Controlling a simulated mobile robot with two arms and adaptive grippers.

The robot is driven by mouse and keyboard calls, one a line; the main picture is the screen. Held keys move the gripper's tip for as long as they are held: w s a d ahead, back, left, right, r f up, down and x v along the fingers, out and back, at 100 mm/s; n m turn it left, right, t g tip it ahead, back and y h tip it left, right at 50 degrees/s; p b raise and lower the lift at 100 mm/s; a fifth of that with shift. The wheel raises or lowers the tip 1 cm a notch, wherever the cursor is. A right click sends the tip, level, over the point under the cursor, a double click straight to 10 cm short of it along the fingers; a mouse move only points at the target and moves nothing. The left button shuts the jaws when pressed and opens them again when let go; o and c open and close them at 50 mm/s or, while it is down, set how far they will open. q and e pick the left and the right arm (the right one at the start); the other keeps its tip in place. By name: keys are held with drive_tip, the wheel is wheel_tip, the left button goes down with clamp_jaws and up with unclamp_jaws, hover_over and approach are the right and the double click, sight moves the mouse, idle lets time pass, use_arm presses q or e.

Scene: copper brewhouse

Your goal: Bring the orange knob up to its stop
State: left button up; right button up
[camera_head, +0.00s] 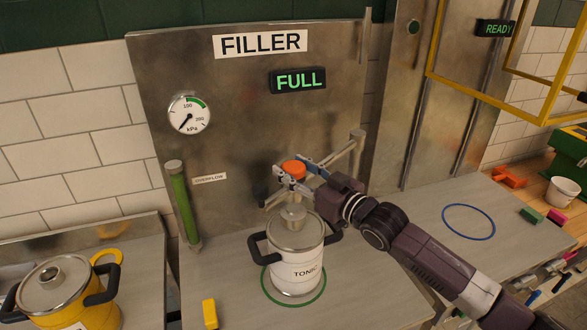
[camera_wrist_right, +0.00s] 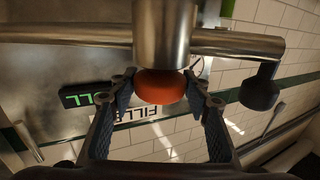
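The orange knob (camera_head: 294,168) is on the filler, above the steel pot's lid. In the right wrist view the orange knob (camera_wrist_right: 160,86) shows below a steel cylinder on a horizontal bar. My right gripper (camera_head: 291,170) reaches in from the right, with one finger on each side of the knob. In the right wrist view its fingers (camera_wrist_right: 160,80) stand apart, with narrow gaps beside the knob; contact is hard to judge. The knob's stop cannot be made out. My left gripper is not in view.
A lidded pot marked TONIC (camera_head: 297,262) stands inside a green ring below the knob. The filler panel (camera_head: 240,130) carries a gauge (camera_head: 189,114), a FULL sign (camera_head: 298,81) and a green overflow tube (camera_head: 185,205). A yellow pot (camera_head: 55,290) stands left.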

clamp_jaws()
wheel_tip(320, 180, up, 5)
drive_tip(key=p, duration=0.3)
drive_tip(key=shift+f, duration=0.1)
drive_tip(key=shift+o, duration=1)
unclamp_jaws()
drive_tip(key=shift+o, duration=1.2)
drive_tip(key=shift+f, duration=0.1)
drive_tip(key=shift+d+f, duration=0.1)
drive_tip(key=shift+d, duration=0.05)
drive_tip(key=v, duration=1.2)
